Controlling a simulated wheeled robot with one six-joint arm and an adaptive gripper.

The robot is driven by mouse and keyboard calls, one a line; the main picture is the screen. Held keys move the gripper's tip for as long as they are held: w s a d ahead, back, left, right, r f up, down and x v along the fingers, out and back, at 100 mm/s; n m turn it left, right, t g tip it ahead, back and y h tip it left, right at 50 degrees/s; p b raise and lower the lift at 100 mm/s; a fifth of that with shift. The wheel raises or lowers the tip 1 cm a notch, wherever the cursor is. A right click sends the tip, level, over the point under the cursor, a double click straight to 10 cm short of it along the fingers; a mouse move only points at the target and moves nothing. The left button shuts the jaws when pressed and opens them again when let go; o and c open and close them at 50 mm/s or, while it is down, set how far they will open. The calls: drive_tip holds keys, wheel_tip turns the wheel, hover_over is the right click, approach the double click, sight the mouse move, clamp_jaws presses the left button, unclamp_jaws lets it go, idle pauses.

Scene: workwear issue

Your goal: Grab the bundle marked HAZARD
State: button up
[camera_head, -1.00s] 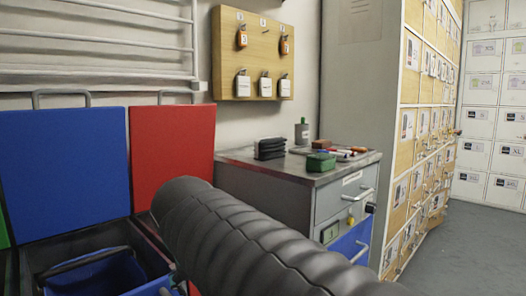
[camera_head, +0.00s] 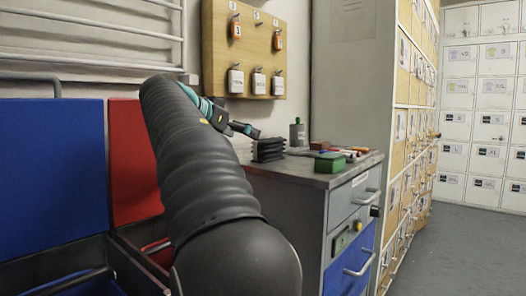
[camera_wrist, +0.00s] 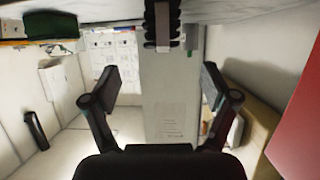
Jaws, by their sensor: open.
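A wooden key board (camera_head: 246,58) hangs on the wall, with bundles on its hooks. Two have orange tags, at upper left (camera_head: 235,28) and upper right (camera_head: 278,41). Three with white tags hang in the lower row: left (camera_head: 235,80), middle (camera_head: 258,82) and right (camera_head: 278,85). The lettering is too small to read, so I cannot tell which is marked HAZARD. My gripper (camera_head: 247,131) is below the board, near the black stack on the cabinet. In the wrist view my gripper (camera_wrist: 160,90) is open with nothing between its fingers.
A grey cabinet (camera_head: 300,176) holds a black stack (camera_head: 268,149), a green box (camera_head: 329,164) and a small bottle (camera_head: 297,134). Blue (camera_head: 50,170) and red (camera_head: 132,165) panels stand at left, below a wall rack. Lockers (camera_head: 480,100) are at right, with clear floor before them.

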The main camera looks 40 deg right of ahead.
sight(268, 146)
drive_tip(key=x, duration=1.1)
drive_tip(key=shift+w+d+f, duration=0.2)
drive_tip(key=shift+w+f, duration=0.05)
drive_tip(key=shift+f, duration=0.05)
drive_tip(key=c, duration=1.2)
